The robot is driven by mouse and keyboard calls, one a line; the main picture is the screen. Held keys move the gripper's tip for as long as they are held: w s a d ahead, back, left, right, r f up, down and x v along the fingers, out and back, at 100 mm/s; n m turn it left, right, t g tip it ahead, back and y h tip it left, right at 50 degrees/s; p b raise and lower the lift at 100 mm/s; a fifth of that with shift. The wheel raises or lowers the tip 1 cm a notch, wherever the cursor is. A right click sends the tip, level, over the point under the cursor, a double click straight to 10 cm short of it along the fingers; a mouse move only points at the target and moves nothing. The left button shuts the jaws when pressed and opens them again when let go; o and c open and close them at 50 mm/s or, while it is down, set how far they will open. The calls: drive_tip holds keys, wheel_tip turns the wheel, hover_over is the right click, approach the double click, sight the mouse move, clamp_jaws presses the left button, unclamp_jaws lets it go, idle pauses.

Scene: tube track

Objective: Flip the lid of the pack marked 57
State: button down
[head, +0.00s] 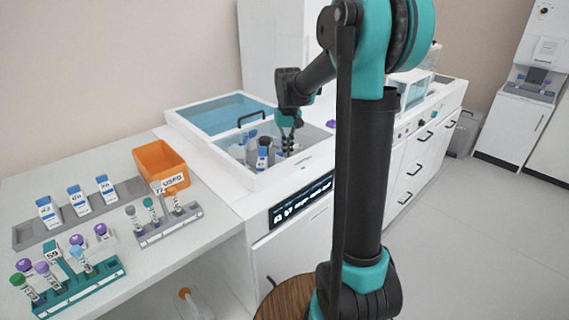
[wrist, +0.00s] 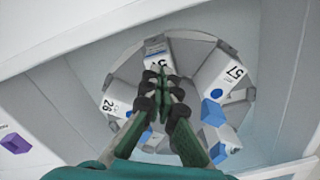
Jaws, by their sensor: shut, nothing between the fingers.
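In the wrist view a white pack marked 57 (wrist: 222,72) stands in the right part of a round grey holder (wrist: 132,68), with blue at its lower end. I cannot tell how its lid stands. A pack marked 26 (wrist: 117,98) is at the left, and another white pack (wrist: 157,48) is at the top, its number partly hidden by my fingers. My gripper (wrist: 165,75) is shut and empty over the holder's middle, left of the pack marked 57. In the head view my gripper (head: 287,150) reaches down into the white machine's well, beside blue-and-white packs (head: 263,154).
The machine's bluish glass lid (head: 215,114) is open behind the well, and the well's walls surround my gripper. On the left bench are an orange bin (head: 160,160) marked USED, a grey rack (head: 130,188) with several packs, and tube racks (head: 85,283). A purple item (wrist: 16,143) lies outside the well.

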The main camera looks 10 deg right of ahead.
drive_tip(key=shift+w+a+r, duration=0.15)
drive_tip(key=shift+w+r, duration=0.1)
drive_tip(key=shift+r, duration=0.2)
drive_tip(key=shift+w+a+r, duration=0.15)
drive_tip(key=shift+w+r, duration=0.05)
drive_tip(key=shift+r, duration=0.25)
idle(1.6)
drive_tip(key=shift+w+a+r, duration=0.35)
drive_tip(key=shift+w, duration=0.15)
idle(1.3)
drive_tip(key=shift+r, duration=0.1)
drive_tip(key=shift+s+d+r, duration=0.2)
drive_tip(key=shift+s+r, duration=0.1)
drive_tip(key=shift+r, duration=0.15)
drive_tip(key=shift+s+d, duration=0.1)
idle(0.4)
drive_tip(key=shift+s+d+f, duration=0.3)
drive_tip(key=shift+s+d, duration=0.2)
drive_tip(key=shift+s, duration=0.3)
drive_tip(key=shift+f, duration=0.15)
drive_tip(key=shift+f, duration=1.15)
drive_tip(key=shift+w+a, duration=0.1)
drive_tip(key=shift+w, duration=0.05)
